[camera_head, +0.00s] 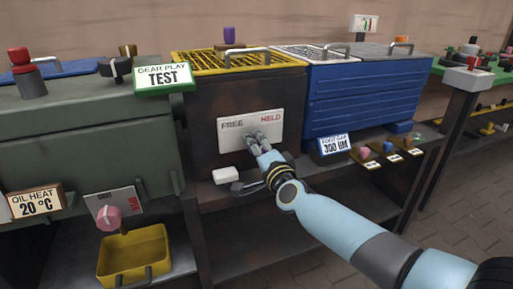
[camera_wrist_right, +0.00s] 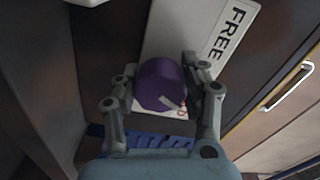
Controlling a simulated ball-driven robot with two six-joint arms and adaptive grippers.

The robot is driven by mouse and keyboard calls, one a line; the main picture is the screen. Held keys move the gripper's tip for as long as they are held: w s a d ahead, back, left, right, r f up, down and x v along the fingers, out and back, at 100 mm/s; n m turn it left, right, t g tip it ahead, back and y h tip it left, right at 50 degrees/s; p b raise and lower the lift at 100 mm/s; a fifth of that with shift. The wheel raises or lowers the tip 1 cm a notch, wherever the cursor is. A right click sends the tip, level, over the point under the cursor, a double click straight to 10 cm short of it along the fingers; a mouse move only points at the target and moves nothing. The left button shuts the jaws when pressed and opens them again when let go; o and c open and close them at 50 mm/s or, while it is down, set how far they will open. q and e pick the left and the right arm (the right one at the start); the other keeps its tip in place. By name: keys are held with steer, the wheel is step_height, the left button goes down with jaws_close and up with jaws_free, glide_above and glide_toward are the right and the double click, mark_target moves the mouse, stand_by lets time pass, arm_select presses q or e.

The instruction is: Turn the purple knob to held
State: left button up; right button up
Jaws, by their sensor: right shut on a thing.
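The purple knob (camera_wrist_right: 158,84) sits on a white plate (camera_head: 236,124) on the front of the dark cabinet. The plate reads FREE on its left and HELD in red on its right. My right gripper (camera_head: 258,138) is at the plate, and its fingers hide the knob in the head view. In the right wrist view, my right gripper (camera_wrist_right: 160,86) has a finger on each side of the knob and is shut on it. A short white mark (camera_wrist_right: 171,102) shows on the knob's face; which word it points to, I cannot tell. My left gripper is out of view.
A white block (camera_head: 227,174) and a dark lever (camera_head: 250,186) lie just below the plate. A blue crate (camera_head: 365,97) stands to the right. A pink knob (camera_head: 108,218) and yellow bin (camera_head: 133,256) are at lower left. Another purple piece (camera_head: 229,35) stands on top.

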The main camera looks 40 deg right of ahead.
steer(key=shift+m, duration=1.2)
steer(key=o, duration=1.2)
steer(key=shift+s, duration=0.15)
steer(key=v, duration=1.1)
steer(key=shift+s, duration=0.35)
